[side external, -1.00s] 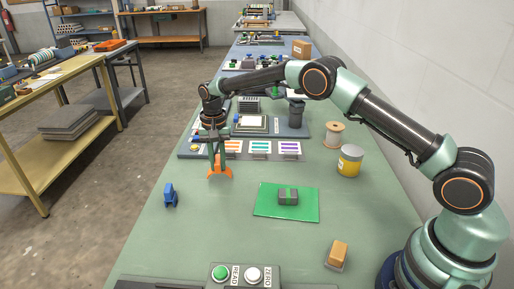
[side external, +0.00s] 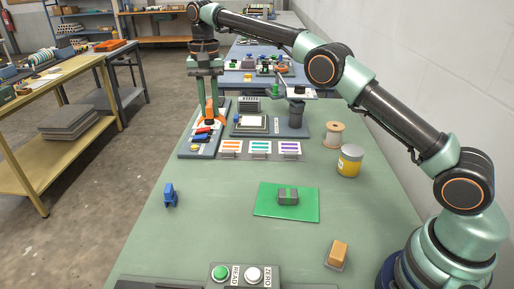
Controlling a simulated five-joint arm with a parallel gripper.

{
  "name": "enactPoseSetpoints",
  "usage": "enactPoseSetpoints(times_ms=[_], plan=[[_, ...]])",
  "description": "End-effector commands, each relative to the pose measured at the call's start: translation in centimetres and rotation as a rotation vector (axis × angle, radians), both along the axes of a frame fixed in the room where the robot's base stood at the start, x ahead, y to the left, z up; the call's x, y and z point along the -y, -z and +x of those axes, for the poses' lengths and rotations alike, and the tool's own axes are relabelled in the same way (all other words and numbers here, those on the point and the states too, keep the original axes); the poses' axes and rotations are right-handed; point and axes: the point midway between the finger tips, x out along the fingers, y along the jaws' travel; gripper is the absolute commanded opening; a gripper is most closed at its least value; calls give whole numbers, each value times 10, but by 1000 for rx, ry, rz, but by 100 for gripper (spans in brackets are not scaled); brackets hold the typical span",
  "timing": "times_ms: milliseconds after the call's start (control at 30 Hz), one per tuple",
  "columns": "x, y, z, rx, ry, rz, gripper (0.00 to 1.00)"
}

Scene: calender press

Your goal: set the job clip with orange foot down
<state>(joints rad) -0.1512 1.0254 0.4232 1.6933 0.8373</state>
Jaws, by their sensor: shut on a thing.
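My gripper (side external: 209,100) is above the far left of the green table, pointing down. It is shut on the job clip with the orange foot (side external: 212,113), whose orange part shows between and below the fingers. The clip appears raised over the dark grey base plate (side external: 210,149) at the table's left edge; I cannot tell whether it touches anything there. The rest of the clip is hidden by the fingers.
A blue clip (side external: 169,195) stands on the table at left. A green mat (side external: 268,211) carries a dark block with a green band. Cards with coloured stripes (side external: 260,148) lie by the press base (side external: 271,131). A spool (side external: 333,135) and yellow tin (side external: 349,161) stand right.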

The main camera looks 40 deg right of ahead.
Motion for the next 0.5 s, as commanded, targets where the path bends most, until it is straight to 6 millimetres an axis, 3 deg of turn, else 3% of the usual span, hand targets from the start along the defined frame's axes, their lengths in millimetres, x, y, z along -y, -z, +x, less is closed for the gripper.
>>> enactPoseSetpoints(times_ms=[167, 300, 500], plan=[[-52, -6, -19, 0, 8, 0, 0], [-107, -8, -51, -1, 30, -1, 0], [-167, -8, -104, 1, 64, 1, 0]])
